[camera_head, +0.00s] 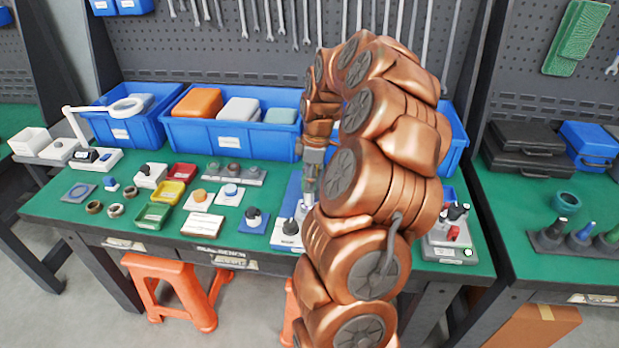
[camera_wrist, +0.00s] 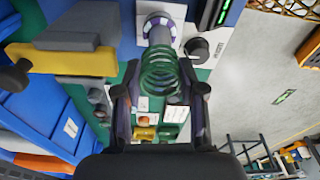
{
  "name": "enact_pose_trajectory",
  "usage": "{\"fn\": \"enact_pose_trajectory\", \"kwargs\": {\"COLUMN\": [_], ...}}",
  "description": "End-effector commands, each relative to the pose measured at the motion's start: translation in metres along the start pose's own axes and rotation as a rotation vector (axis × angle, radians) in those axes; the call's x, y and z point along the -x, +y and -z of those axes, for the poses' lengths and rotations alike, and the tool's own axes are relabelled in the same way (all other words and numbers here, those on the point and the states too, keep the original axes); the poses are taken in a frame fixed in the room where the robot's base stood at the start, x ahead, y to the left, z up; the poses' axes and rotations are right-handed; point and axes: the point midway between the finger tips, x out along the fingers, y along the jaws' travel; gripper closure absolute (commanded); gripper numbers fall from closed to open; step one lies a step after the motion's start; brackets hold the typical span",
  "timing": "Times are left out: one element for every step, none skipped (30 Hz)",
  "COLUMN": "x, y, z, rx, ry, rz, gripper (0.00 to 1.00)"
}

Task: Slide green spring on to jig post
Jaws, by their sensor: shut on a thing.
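The green spring (camera_wrist: 160,72) is an open coil. It sits between the two fingers of my gripper (camera_wrist: 158,92) in the wrist view, and the fingers are closed on its sides. A grey jig post (camera_wrist: 159,34) with a purple-and-white ring at its end stands on a pale plate just past the spring's far end. Post and coil overlap in this view, so I cannot tell whether the spring is around the post or only in line with it. In the head view my gripper (camera_head: 311,172) is partly seen by the blue fixture (camera_head: 291,196); my arm hides the spring and post.
A yellow bar (camera_wrist: 75,62) and a black knob (camera_wrist: 197,49) flank the post in the wrist view. Small coloured trays (camera_head: 153,215) and parts crowd the green bench to the left. Blue bins (camera_head: 230,135) line the back.

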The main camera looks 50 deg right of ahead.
Motion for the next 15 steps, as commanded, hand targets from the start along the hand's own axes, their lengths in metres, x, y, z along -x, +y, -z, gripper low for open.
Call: {"fn": "enact_pose_trajectory", "kwargs": {"x": [-0.0008,-0.0010,-0.0010,-0.0010,-0.0009,-0.0009,-0.0008,-0.0008,-0.0008,-0.0008,-0.0008,-0.0008,-0.0008,-0.0008,-0.0008], "y": [0.0000,0.0000,0.0000,0.0000,0.0001,0.0001,0.0000,0.0000,0.0000,0.0001,0.0001,0.0000,0.0000,0.0000,0.0001], "z": [-0.0001,-0.0001,-0.0001,-0.0001,-0.0001,-0.0001,-0.0001,-0.0001,-0.0001,-0.0001,-0.0001,-0.0001,-0.0001,-0.0001,-0.0001], "rx": [0.000,0.000,0.000,0.000,0.000,0.000,0.000,0.000,0.000,0.000,0.000,0.000,0.000,0.000,0.000], "ry": [0.000,0.000,0.000,0.000,0.000,0.000,0.000,0.000,0.000,0.000,0.000,0.000,0.000,0.000,0.000], "rz": [0.000,0.000,0.000,0.000,0.000,0.000,0.000,0.000,0.000,0.000,0.000,0.000,0.000,0.000,0.000], "gripper": [0.95,0.95,0.95,0.95,0.95,0.95,0.95,0.95,0.95,0.95,0.57,0.53,0.50,0.47,0.43]}}
